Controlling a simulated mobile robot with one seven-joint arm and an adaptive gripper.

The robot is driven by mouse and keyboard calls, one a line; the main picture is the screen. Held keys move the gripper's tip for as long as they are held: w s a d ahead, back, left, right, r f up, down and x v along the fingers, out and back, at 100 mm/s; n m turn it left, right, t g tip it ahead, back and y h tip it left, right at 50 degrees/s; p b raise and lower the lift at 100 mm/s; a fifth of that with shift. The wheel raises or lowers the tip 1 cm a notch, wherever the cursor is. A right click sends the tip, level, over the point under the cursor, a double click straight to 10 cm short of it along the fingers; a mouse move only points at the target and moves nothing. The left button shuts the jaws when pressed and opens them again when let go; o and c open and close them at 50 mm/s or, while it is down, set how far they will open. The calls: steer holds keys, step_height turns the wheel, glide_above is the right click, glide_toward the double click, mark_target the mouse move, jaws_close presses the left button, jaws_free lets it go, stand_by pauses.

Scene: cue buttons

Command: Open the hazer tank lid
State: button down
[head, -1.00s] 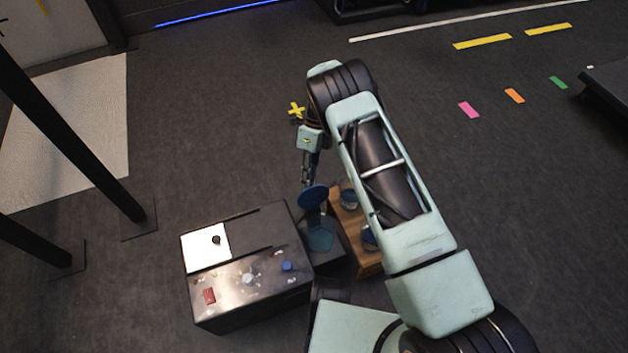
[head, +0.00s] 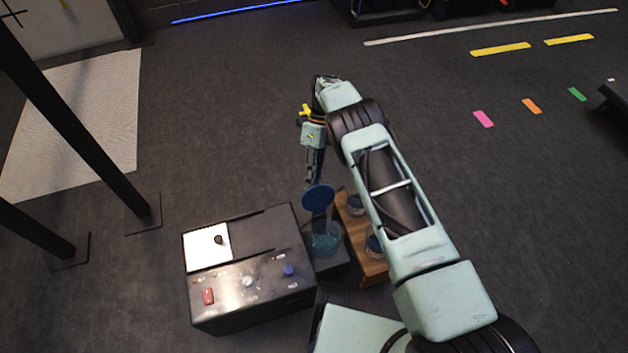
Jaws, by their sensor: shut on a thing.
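The hazer is a black box (head: 265,240) with a control panel, at the lower middle of the head view. A translucent bluish tank (head: 326,241) sits at its right side. The blue round tank lid (head: 318,198) stands raised above the tank, its flat face turned toward the camera. A dark strip shows between the lid and the tank. My gripper (head: 315,178) reaches down from behind to the lid's upper edge and is shut on it. The fingertips are small and partly hidden by the lid.
A wooden crate (head: 376,271) with blue-topped jars stands close to the right of the tank, partly under my arm. The hazer panel carries a red switch (head: 208,297) and a blue knob (head: 289,271). Black posts (head: 90,140) stand at left. Floor behind is clear.

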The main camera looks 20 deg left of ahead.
steer(key=shift+w+d+f, duration=0.1)
steer(key=shift+d+f, duration=0.15)
steer(key=shift+d, duration=0.45)
steer(key=c, duration=1.8)
jaws_free()
steer(key=shift+a, duration=0.1)
steer(key=shift+a+r, duration=0.2)
steer(key=shift+a, duration=0.05)
steer(key=shift+r, duration=0.1)
step_height(320, 180, up, 10)
steer(key=shift+f, duration=0.1)
